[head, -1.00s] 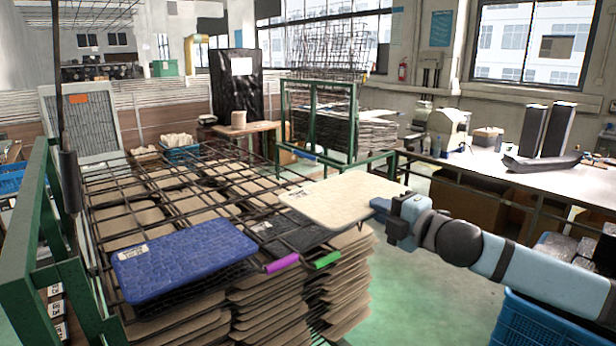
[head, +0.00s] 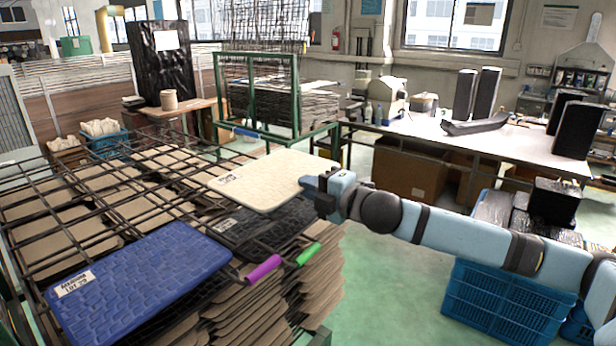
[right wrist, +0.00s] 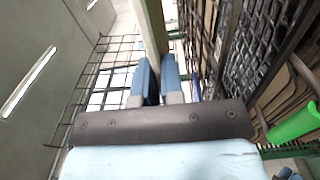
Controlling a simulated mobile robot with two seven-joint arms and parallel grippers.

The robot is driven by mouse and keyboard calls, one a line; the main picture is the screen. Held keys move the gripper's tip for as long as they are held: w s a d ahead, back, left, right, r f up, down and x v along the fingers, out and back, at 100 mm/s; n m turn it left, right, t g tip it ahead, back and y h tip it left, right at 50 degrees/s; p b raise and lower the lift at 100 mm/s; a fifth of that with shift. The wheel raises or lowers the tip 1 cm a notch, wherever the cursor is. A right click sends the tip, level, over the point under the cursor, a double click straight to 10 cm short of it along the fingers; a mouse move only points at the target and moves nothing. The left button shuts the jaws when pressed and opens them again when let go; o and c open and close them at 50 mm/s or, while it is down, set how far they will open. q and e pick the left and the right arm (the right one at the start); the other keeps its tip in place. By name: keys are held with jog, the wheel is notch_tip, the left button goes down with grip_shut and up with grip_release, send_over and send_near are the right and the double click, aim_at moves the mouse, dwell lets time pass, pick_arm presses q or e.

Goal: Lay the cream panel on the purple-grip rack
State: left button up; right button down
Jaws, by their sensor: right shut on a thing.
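The cream panel (head: 262,182) is a flat textured sheet with a label at its left corner. My right gripper (head: 318,187) is shut on its right edge and holds it above the wire racks, behind a dark panel (head: 262,226). In the right wrist view the fingers (right wrist: 158,82) have the panel (right wrist: 152,28) edge-on between them. The purple grip (head: 263,269) sticks out at the front edge of the racks, between the blue panel (head: 140,275) and the green grip (head: 308,254). Which wires belong to the purple-grip rack is hard to tell. My left gripper is not in view.
Stacked brown sheets (head: 250,318) fill the racks below. A green metal frame (head: 297,95) stands behind. A workbench (head: 520,153) and a blue crate (head: 505,300) are to the right. Open green floor (head: 385,290) lies between the racks and the crate.

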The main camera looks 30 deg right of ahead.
pick_arm(q)
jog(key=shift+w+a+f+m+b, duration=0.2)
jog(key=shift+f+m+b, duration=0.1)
jog(key=shift+b, duration=0.5)
pick_arm(e)
notch_tip(320, 180, down, 6)
jog(key=shift+r, duration=0.15)
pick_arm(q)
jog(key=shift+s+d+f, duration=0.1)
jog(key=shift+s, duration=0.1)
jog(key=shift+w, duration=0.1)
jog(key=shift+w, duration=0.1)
pick_arm(e)
jog(key=shift+f, duration=0.2)
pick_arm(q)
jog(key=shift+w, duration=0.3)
pick_arm(e)
jog(key=shift+f, duration=0.1)
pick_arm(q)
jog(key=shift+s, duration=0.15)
